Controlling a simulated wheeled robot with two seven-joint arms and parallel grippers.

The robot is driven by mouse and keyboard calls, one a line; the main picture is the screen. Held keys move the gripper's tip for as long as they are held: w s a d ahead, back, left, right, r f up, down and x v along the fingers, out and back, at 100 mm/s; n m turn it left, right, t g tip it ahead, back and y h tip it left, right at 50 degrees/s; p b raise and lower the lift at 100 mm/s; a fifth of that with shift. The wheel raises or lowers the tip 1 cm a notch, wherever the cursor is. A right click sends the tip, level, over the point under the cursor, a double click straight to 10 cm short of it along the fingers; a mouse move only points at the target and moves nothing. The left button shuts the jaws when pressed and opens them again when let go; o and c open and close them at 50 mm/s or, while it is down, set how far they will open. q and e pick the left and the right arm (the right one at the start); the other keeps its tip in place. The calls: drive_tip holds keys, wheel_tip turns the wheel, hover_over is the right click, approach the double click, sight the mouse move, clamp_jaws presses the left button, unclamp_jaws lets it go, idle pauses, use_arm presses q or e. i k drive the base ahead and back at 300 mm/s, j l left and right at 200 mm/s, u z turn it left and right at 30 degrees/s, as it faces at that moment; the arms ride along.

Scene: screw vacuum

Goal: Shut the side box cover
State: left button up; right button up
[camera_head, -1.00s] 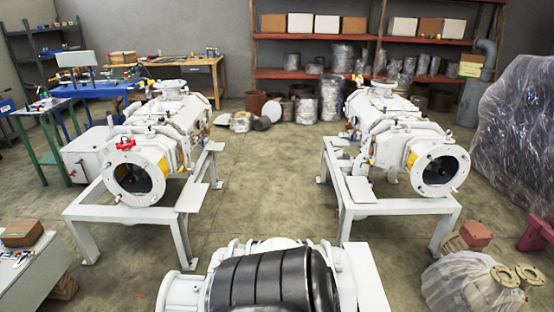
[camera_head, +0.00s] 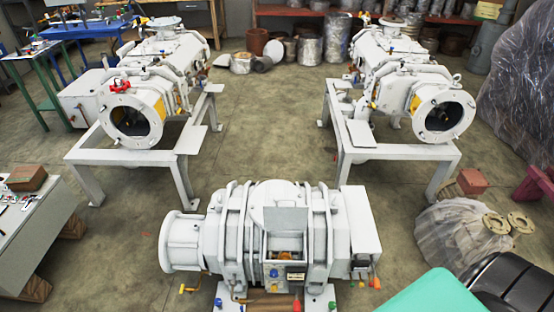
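A white screw vacuum pump (camera_head: 215,235) lies across the bottom middle of the head view. At its middle front is an open box (camera_head: 286,254), with orange parts showing inside. A flat grey plate (camera_head: 286,218) stands up at the top edge of this opening and looks like its raised cover. At the pump's right end is a closed white housing (camera_head: 362,232). Neither gripper shows; only a black ribbed link of my arm is at the lower right corner, beside a flat teal surface that I cannot identify.
Two more white pumps stand on frames behind, at the left (camera_head: 130,120) and right (camera_head: 443,117). A grey worktable (camera_head: 35,235) is at the left edge. A plastic-wrapped bundle (camera_head: 455,235) is on the right. The floor between the frames is clear.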

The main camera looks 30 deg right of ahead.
sight(276, 217)
drive_tip(key=z, duration=1)
